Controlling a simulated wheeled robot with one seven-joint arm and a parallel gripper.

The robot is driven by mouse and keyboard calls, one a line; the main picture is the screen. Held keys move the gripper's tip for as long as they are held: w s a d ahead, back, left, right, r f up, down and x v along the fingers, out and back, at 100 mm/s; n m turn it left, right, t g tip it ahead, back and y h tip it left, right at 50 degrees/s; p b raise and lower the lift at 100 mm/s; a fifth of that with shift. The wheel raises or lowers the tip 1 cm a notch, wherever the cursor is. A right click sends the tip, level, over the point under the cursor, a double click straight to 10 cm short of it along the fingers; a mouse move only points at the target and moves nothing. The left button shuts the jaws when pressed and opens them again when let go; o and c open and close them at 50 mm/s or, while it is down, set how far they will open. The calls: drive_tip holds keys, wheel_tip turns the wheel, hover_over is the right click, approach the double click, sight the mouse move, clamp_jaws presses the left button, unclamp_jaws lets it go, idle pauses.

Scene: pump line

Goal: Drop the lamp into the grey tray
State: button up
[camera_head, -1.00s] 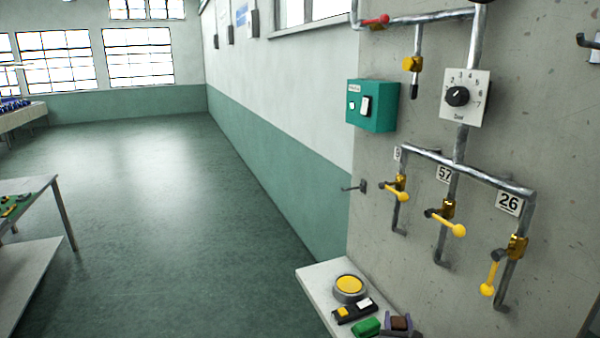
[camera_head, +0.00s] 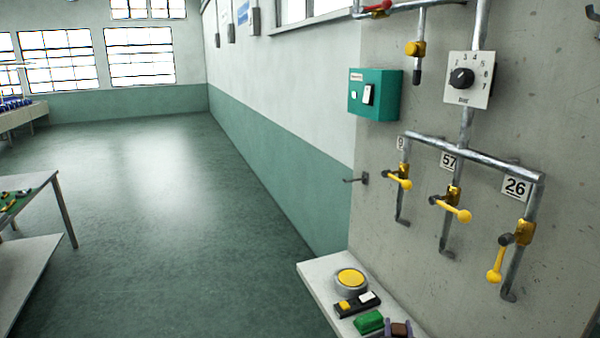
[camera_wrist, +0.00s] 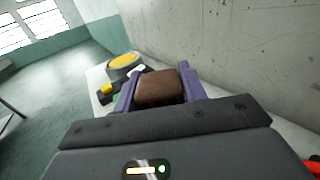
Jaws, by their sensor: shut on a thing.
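My gripper (camera_head: 398,328) shows at the bottom edge of the head view, with two purple fingers. It is shut on a brown block (camera_wrist: 157,88), which sits between the fingers in the wrist view. The block also shows in the head view (camera_head: 401,331), partly cut off by the frame. I cannot tell whether this block is the lamp; nothing else in view is clearly a lamp. No grey tray can be made out in either view.
A pale shelf (camera_head: 313,272) by the wall carries a round yellow button (camera_head: 350,279), a black switch box (camera_head: 356,304) and a green block (camera_head: 369,321), close to my gripper. Pipes with yellow-handled valves (camera_head: 457,213) stick out above. A table (camera_head: 40,182) stands left; the floor between is clear.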

drive_tip(key=o, duration=1.1)
drive_tip(key=shift+s, duration=0.15)
drive_tip(key=shift+s+a+f, duration=0.1)
drive_tip(key=shift+s, duration=0.1)
drive_tip(key=s+a, duration=0.3)
drive_tip(key=s, duration=1.3)
drive_tip(key=shift+s+a, duration=0.15)
drive_tip(key=shift+s, duration=0.05)
